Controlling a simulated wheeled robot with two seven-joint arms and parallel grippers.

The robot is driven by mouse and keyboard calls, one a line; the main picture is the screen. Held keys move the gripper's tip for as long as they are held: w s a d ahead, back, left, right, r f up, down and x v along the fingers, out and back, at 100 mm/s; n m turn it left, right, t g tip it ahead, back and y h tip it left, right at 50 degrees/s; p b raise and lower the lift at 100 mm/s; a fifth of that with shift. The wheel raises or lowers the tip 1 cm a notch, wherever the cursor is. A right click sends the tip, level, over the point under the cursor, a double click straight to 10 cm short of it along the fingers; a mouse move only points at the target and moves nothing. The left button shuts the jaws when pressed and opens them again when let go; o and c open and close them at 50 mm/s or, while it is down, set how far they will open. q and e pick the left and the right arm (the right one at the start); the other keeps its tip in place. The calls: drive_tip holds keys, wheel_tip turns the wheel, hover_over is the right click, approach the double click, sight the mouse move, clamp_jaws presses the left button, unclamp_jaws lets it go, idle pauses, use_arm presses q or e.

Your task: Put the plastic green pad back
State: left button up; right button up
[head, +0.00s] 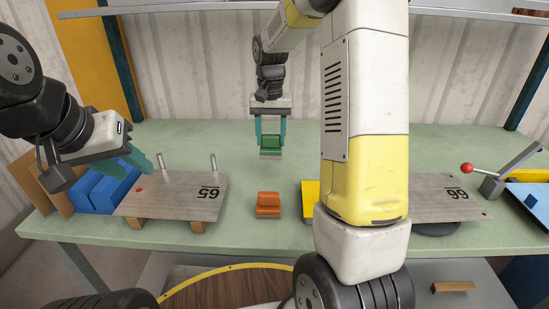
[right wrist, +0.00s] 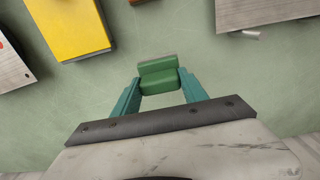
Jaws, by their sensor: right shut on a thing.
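The green pad (head: 270,143) is a small stepped block with a grey strip along one edge. My right gripper (head: 270,138) reaches down over the far middle of the table, its two teal fingers closed on the pad's sides. The right wrist view also shows the pad (right wrist: 158,80) between the fingertips (right wrist: 158,77). I cannot tell whether the pad touches the table. My left gripper (head: 143,166) hangs at the left, near the plate marked 65 and the blue blocks; its finger opening is not clear.
A similar orange block (head: 268,206) stands on the green table (head: 230,145) nearer to me. Plate 65 (head: 190,195) with two pins is left, plate 66 (head: 445,198) right. A yellow block (head: 310,200) is partly behind my right arm. A red-knobbed lever (head: 467,168) is far right.

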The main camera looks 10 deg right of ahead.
wheel_tip(320, 180, down, 9)
drive_tip(key=shift+r, duration=0.2)
idle(0.3)
drive_tip(key=shift+f, duration=0.15)
drive_tip(key=o, duration=1.3)
